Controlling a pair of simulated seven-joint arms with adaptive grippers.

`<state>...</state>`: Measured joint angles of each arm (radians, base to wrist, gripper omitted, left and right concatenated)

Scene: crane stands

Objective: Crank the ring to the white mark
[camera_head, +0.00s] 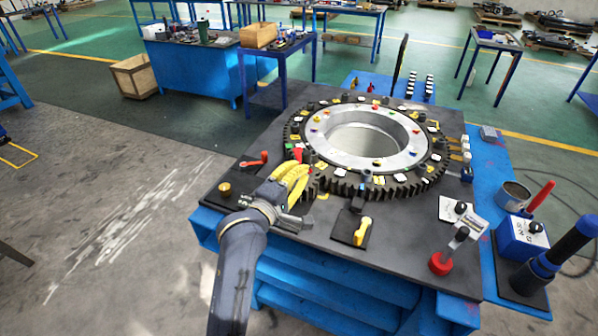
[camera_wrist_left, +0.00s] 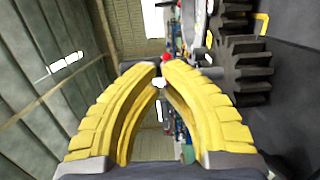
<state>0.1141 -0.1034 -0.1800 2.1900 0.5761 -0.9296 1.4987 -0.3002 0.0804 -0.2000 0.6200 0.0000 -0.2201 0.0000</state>
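A large dark toothed ring (camera_head: 344,188) lies flat on a black-topped blue table (camera_head: 290,262), with coloured and white pieces on its surface. Its teeth (camera_wrist_left: 241,68) fill the upper right of the left wrist view. My left gripper (camera_head: 302,168), with curved yellow fingers, is at the ring's near-left edge. In the left wrist view (camera_wrist_left: 162,68) its fingertips come together, with a gap farther back and nothing clearly held. A red piece (camera_head: 297,154) is just beyond the tips; I cannot tell whether they touch it. Several white pieces are on the ring; I cannot tell which is the mark. My right gripper is not visible.
A red-ended lever (camera_head: 254,161) and a brass knob (camera_head: 224,188) are left of my gripper. A yellow lever (camera_head: 363,231) stands in front of the ring.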

